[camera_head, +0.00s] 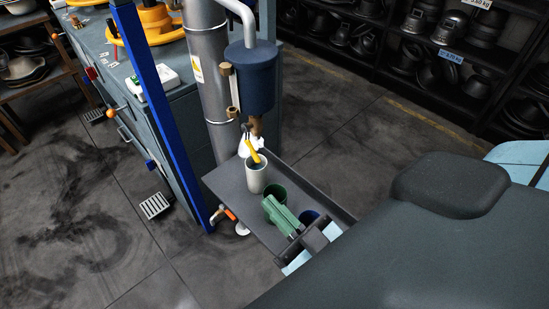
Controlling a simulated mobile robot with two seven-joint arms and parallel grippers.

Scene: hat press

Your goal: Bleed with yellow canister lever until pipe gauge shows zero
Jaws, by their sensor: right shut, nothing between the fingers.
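A blue-grey canister (250,78) hangs beside the grey pipe (210,70), with a copper-coloured outlet (256,126) below it. A short yellow lever (253,150) shows under the outlet, by a white part and above the white cup. I cannot tell exactly how it is joined. No readable gauge dial shows on the pipe. My right gripper (268,203), with green fingers, comes in from the lower right over the tray. It is shut and empty, apart from the lever and nearer to me. My left gripper is not in view.
The grey tray (226,187) carries a white cup (257,180), a green cup and a blue cup. A blue post (152,90) and a machine cabinet stand at left. An orange-handled valve (231,214) sits low by the post.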

